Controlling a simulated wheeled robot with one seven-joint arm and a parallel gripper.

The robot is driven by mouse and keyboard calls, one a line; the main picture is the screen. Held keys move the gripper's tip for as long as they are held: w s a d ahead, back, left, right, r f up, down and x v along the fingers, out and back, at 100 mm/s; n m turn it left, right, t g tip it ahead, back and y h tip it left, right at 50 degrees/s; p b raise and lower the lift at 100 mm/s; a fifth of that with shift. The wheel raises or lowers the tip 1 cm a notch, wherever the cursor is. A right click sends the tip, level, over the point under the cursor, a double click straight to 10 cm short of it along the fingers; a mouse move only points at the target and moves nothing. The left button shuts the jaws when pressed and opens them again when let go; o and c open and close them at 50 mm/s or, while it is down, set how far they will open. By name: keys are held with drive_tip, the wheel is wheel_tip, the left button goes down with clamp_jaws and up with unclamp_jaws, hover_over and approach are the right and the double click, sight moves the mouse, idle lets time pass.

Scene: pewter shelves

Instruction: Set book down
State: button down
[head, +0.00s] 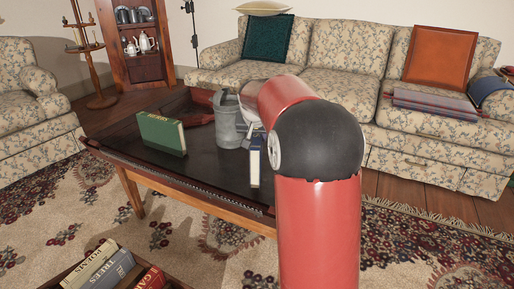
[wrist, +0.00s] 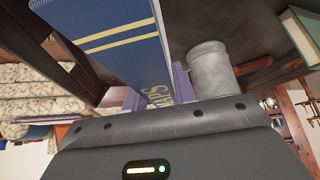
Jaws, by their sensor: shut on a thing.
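A blue book (wrist: 118,40) with yellow bands and the lettering MAPS is held in my gripper (wrist: 155,97), which is shut on it. In the head view the book (head: 255,162) shows as a narrow upright shape at the near side of the dark table (head: 215,178), just left of my red arm. I cannot tell whether the book's lower edge touches the tabletop.
A green book (head: 162,134) stands upright on the table's left part. A grey metal pail (head: 229,120) stands close behind the held book; it also shows in the wrist view (wrist: 210,70). Bare tabletop lies between them. A crate of books (head: 112,270) is at the bottom left.

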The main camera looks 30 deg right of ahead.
drive_tip(key=shift+f+b, duration=0.35)
drive_tip(key=shift+f, duration=1.45)
drive_tip(key=shift+f, duration=0.15)
drive_tip(key=c, duration=1.1)
unclamp_jaws()
